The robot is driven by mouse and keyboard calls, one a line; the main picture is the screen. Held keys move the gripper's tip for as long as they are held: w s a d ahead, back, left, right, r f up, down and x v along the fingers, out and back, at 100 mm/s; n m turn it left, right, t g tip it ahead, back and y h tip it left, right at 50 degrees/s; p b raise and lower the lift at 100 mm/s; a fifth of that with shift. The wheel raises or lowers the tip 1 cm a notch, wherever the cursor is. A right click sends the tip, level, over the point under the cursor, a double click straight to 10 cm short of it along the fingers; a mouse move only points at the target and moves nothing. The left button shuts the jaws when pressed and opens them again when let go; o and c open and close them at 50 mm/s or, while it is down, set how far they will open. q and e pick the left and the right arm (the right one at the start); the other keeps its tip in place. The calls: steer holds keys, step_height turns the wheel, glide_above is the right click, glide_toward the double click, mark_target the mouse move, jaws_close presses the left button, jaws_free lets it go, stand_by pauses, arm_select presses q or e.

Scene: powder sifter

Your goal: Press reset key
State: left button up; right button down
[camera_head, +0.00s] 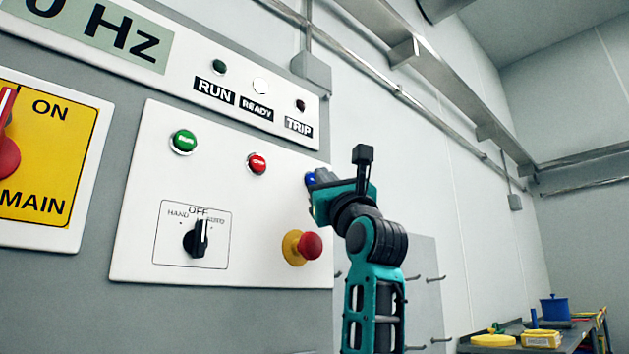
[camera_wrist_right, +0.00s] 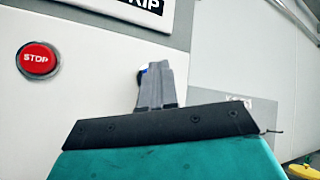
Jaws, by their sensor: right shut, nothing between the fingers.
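The blue reset key (camera_head: 310,179) is on the right part of the white control panel (camera_head: 140,225), right of the red stop button (camera_head: 257,163). My right gripper (camera_head: 317,186) is at the key and covers much of it. In the right wrist view the shut, empty fingers (camera_wrist_right: 155,72) point at the panel. Only a sliver of the blue key (camera_wrist_right: 145,69) shows beside their tips. I cannot tell whether the tips touch the key. My left gripper is not in view.
A red emergency knob (camera_head: 310,246) on a yellow base sticks out below the key, close to my right arm. A green run button (camera_head: 183,141) and a black selector switch (camera_head: 196,239) are further left. A bench (camera_head: 575,340) stands at the far right.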

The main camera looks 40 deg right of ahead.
steer(key=shift+s, duration=0.55)
steer(key=s, duration=0.1)
steer(key=s+b, duration=0.1)
steer(key=s, duration=0.3)
steer(key=shift+d+b, duration=0.25)
steer(key=shift+b, duration=0.05)
stand_by(0.6)
steer(key=shift+f, duration=0.1)
